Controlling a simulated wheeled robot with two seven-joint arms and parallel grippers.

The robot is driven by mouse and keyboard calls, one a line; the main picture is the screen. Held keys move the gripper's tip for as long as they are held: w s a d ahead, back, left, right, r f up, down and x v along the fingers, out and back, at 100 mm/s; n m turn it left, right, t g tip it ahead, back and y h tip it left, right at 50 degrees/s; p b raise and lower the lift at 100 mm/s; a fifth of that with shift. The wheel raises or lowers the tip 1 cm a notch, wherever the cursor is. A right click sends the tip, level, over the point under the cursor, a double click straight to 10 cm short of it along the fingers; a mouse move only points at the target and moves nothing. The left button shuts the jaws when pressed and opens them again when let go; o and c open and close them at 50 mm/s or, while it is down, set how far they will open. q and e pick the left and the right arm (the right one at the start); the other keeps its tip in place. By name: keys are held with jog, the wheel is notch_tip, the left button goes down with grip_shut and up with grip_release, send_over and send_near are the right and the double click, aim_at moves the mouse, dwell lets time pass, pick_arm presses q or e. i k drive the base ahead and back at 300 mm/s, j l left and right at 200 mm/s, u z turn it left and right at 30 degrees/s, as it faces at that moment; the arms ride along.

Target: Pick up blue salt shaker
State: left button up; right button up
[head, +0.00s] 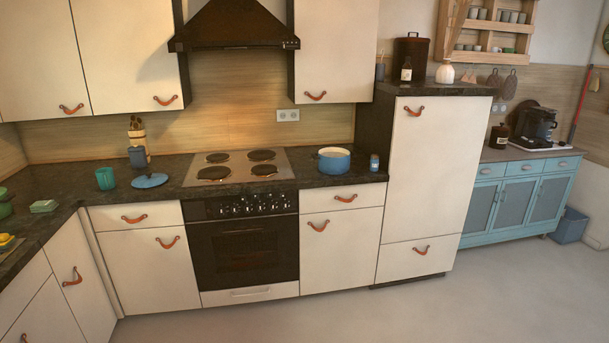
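A small blue salt shaker (374,163) with a pale top stands upright on the dark countertop. It is right of the blue pot and close to the left side of the tall white cabinet (428,180). Neither of my grippers shows in the head view. Nothing is seen touching the shaker.
A blue pot (334,160) stands just left of the shaker, and the cooktop (238,167) is further left. A blue lid (149,181), a teal cup (106,178) and a utensil holder (138,156) stand on the left counter. The floor (400,310) in front is clear.

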aim_at(375, 157)
jog(key=i+j+z, duration=0.1)
jog(key=i+z, duration=0.15)
jog(key=i, duration=0.25)
jog(key=i+j+z, duration=0.25)
jog(key=i, duration=0.25)
jog(key=i+j+z, duration=0.3)
jog(key=i, duration=0.2)
jog(key=i+j, duration=0.2)
jog(key=i, duration=0.25)
jog(key=i+j+u, duration=0.1)
jog(key=i+j, duration=0.15)
jog(key=i, duration=0.15)
